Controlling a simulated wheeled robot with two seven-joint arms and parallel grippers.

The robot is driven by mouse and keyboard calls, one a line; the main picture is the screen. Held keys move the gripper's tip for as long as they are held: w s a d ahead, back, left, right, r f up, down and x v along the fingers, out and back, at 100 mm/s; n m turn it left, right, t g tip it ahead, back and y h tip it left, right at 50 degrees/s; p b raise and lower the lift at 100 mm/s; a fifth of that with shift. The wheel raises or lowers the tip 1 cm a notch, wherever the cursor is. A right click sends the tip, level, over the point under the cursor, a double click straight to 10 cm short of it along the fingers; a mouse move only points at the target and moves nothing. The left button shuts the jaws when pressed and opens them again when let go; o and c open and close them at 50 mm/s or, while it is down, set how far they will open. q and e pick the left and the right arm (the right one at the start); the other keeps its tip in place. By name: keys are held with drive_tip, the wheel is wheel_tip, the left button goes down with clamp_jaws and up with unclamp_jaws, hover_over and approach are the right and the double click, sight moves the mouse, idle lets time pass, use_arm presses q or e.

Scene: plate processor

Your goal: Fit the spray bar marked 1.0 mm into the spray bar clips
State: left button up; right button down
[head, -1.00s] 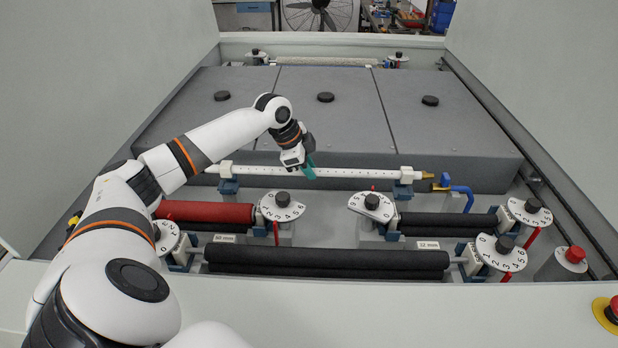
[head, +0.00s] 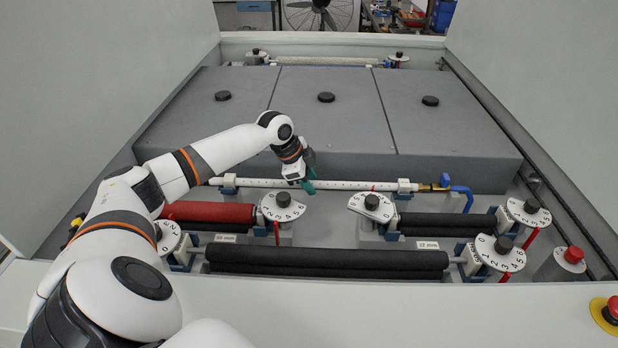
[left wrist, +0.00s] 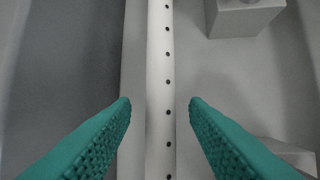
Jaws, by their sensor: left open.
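The white spray bar (head: 345,185) with a row of small holes lies level across the machine, in front of the grey covers. White clip blocks show on it at the left (head: 229,181) and right (head: 404,186), over blue supports. Its brass end (head: 428,187) meets the blue tap (head: 445,181); I cannot tell how firmly. My left gripper (head: 309,187) is at the bar's middle. In the left wrist view the bar (left wrist: 160,70) runs between the open teal fingers (left wrist: 160,108), with a gap on each side. No size mark is legible. My right gripper is out of view.
In front are a red roller (head: 208,212), dark rollers (head: 325,258) and numbered dials (head: 283,207). Grey covers (head: 325,125) with black knobs lie behind. A blue hose (head: 466,195) bends down at the right. A red button (head: 573,255) stands at the front right.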

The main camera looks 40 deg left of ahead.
use_arm(q)
drive_tip(key=shift+r, duration=0.1)
drive_tip(key=b+v, duration=0.1)
drive_tip(key=v, duration=1.1)
drive_tip(key=shift+b, duration=0.35)
drive_tip(key=shift+r, duration=0.1)
